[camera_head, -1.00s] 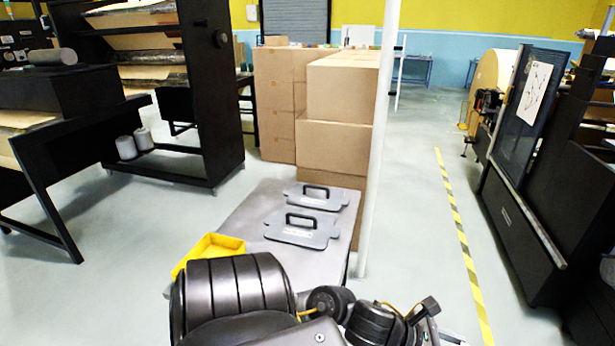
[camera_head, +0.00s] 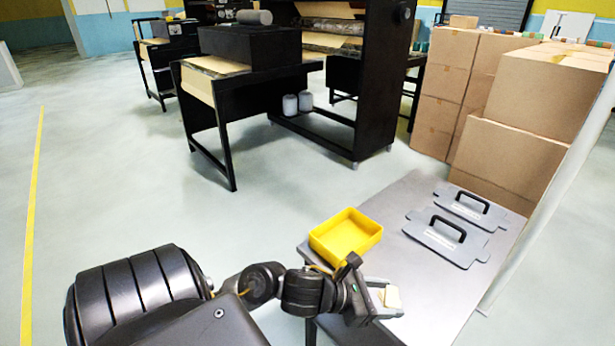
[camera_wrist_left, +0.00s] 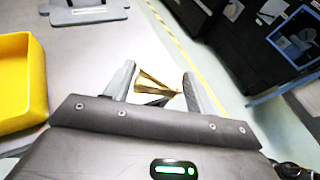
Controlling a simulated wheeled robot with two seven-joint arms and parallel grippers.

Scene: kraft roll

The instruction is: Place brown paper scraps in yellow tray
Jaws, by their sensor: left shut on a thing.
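The yellow tray (camera_head: 360,251) stands on the near left part of the grey table; its bottom looks bare in the head view. It also shows at the left edge of the left wrist view (camera_wrist_left: 38,78). My left gripper (camera_head: 384,298) is over the table, to the right of the tray and nearer to me. It is shut on a brown paper scrap (camera_head: 392,297), a light tan folded piece. In the left wrist view the scrap (camera_wrist_left: 152,86) sits between the two fingers (camera_wrist_left: 158,72). My right gripper is not in view.
Two grey plates with black handles (camera_head: 445,241) lie on the table (camera_head: 415,195) behind the gripper. Cardboard boxes (camera_head: 505,155) are stacked behind the table, and a white pole (camera_head: 550,195) stands at its right. Open floor lies to the left.

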